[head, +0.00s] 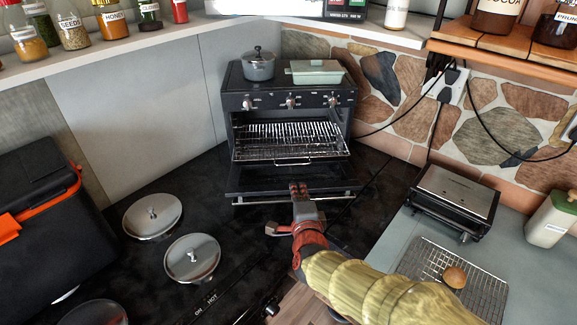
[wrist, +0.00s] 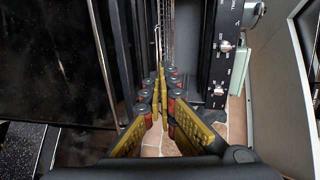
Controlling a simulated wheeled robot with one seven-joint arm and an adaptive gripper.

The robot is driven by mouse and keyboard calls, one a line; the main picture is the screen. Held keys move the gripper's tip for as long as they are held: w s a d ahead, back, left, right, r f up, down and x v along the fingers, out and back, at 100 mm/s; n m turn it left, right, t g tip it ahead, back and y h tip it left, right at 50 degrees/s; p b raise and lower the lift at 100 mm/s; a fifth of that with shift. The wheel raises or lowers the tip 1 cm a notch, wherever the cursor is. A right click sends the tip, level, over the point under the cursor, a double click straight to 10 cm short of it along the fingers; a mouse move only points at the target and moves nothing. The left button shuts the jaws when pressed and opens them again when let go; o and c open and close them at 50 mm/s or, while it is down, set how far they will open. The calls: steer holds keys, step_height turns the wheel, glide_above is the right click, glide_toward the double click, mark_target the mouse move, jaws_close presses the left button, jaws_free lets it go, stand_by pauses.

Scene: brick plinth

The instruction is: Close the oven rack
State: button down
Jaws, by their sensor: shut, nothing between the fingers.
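The oven rack (head: 285,147) is a wire grid that sticks partly out of the black oven (head: 352,100), above the lowered oven door (head: 262,180). Its front edge has a small wire handle. In the wrist view the rack (wrist: 167,25) shows beyond my fingertips, between the dark door and the knob panel (wrist: 222,60). My gripper (head: 299,188) is in front of the rack, over the door's front edge in the picture. Its fingers (wrist: 162,72) are shut and hold nothing. I cannot tell whether a fingertip touches the rack or door.
A grey pot (head: 259,66) and a green lidded dish (head: 315,72) stand on the oven. Two lids (head: 152,215) (head: 192,258) lie on the black surface at left. A toaster-like appliance (head: 453,195) and a wire cooling rack (head: 490,295) are at right.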

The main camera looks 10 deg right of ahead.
steer(key=b+x, duration=0.3)
steer(key=x, duration=0.9)
steer(key=shift+w+f, duration=0.25)
steer(key=shift+w+d, duration=0.1)
steer(key=shift+w, duration=0.55)
